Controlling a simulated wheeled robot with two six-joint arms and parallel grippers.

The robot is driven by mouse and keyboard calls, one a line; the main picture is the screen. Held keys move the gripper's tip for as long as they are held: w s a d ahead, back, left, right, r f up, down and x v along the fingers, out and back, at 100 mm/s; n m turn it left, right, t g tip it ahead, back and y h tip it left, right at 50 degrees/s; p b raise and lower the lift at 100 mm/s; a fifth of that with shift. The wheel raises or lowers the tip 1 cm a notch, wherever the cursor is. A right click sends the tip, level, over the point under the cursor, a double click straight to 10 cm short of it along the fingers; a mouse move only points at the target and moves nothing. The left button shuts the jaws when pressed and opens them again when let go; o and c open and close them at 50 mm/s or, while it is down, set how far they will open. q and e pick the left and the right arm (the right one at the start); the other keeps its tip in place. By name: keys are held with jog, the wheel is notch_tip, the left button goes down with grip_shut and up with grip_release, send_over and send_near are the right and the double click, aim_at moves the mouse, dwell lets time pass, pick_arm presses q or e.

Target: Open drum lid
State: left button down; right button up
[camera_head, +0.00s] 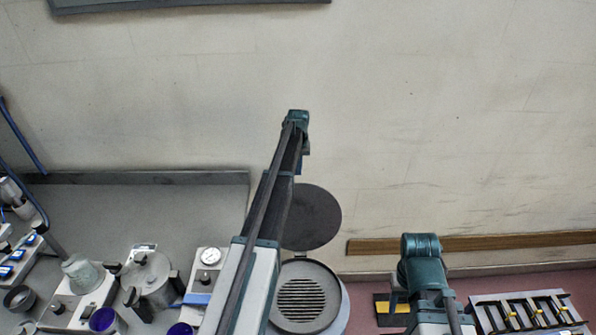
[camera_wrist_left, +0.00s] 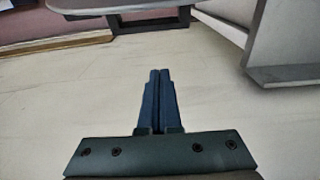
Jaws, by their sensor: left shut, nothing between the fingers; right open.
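The drum (camera_head: 342,309) stands at the lower centre of the head view, with its round top open on a slatted interior. Its dark round lid (camera_head: 318,217) stands raised behind the opening, partly covered by my left arm. My left gripper (camera_wrist_left: 159,72) is shut and empty in the left wrist view, with the pale wall behind its fingers. In the head view, my left wrist (camera_head: 303,145) is above and beyond the lid; its fingertips are hard to make out. My right gripper (camera_head: 395,299) is open, right of the drum, largely hidden by its own arm.
A grey bench (camera_head: 150,215) on the left carries a metal pot (camera_head: 152,278), a gauge box (camera_head: 208,262) and jars. A rack of black-handled parts (camera_head: 530,310) lies at lower right. A black and yellow item (camera_head: 385,318) is near my right arm. The wall (camera_head: 450,120) fills the back.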

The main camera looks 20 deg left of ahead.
aim_at(298, 193)
pick_arm(q)
notch_tip(298, 193, down, 7)
jog(key=b, duration=0.6)
jog(key=s, duration=0.1)
jog(key=s+d+r+p, duration=0.1)
jog(key=s, duration=0.1)
jog(key=shift+d+r, duration=0.15)
jog(key=shift+d, duration=0.05)
jog(key=shift+t+y, duration=0.3)
jog(key=shift+t, duration=0.3)
jog(key=s, duration=0.1)
jog(key=s+d+r+p, duration=0.1)
jog(key=s, duration=0.1)
jog(key=s+d+r+p, duration=0.1)
jog(key=s, duration=0.1)
jog(key=shift+d, duration=0.25)
jog(key=shift+w, duration=0.1)
